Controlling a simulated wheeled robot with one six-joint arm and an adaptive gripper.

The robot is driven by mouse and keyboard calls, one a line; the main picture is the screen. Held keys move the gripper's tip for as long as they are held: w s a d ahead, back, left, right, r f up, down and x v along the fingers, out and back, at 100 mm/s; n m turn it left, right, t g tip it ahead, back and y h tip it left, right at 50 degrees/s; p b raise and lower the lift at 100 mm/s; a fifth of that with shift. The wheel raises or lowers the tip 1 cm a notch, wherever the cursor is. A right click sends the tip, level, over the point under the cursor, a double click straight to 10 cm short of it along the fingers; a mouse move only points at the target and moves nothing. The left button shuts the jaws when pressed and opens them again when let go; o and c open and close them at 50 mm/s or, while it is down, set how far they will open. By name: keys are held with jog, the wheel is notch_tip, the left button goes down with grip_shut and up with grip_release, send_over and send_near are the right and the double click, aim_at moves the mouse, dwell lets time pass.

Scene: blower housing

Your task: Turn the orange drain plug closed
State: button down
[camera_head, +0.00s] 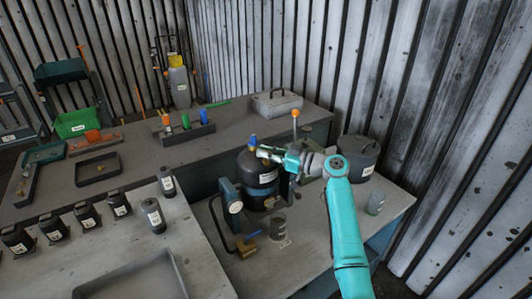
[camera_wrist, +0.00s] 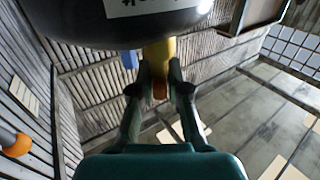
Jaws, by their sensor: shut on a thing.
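The black round housing (camera_head: 262,178) with a white label stands on the bench at the middle of the head view. It also fills the top of the wrist view (camera_wrist: 75,22). A yellow stub (camera_wrist: 158,50) shows beside it, with the small orange plug (camera_wrist: 160,89) at its end. My gripper (camera_wrist: 160,92) is shut on the orange plug, with one finger on each side of it. In the head view my gripper (camera_head: 264,153) reaches the housing's top from the right; the plug cannot be made out there. A blue part (camera_head: 253,140) stands beside the fingertips.
An orange-knobbed post (camera_head: 295,115) rises behind my gripper. A dark lidded pot (camera_head: 357,157) stands to the right. The bench's front right is mostly clear.

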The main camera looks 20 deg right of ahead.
jog(key=m+t+h, duration=0.3)
jog(key=shift+s+a, duration=0.1)
jog(key=m+t+h, duration=0.1)
jog(key=h, duration=0.1)
jog(key=m+t+h, duration=0.1)
jog(key=m+h, duration=0.1)
jog(key=h, duration=0.1)
jog(key=shift+t, duration=0.3)
jog(key=shift+m+t+h, duration=0.15)
jog(key=shift+m+h, duration=1.45)
jog(key=shift+h, duration=0.75)
jog(key=shift+m+t+h, duration=0.15)
jog(key=shift+m+h, duration=1.45)
jog(key=shift+h, duration=0.75)
jog(key=m+g+h, duration=0.2)
jog(key=m+h, duration=0.1)
jog(key=h, duration=0.1)
jog(key=m+g+h, duration=0.2)
jog(key=m+h, duration=0.1)
jog(key=h, duration=0.2)
jog(key=shift+m+g, duration=0.3)
jog(key=m+g+h, duration=0.3)
jog(key=shift+g, duration=0.4)
jog(key=shift+f+m+g+h, duration=0.1)
jog(key=shift+m+g+h, duration=0.6)
jog(key=shift+g, duration=0.4)
jog(key=shift+f+g, duration=0.1)
jog(key=shift+g, duration=0.2)
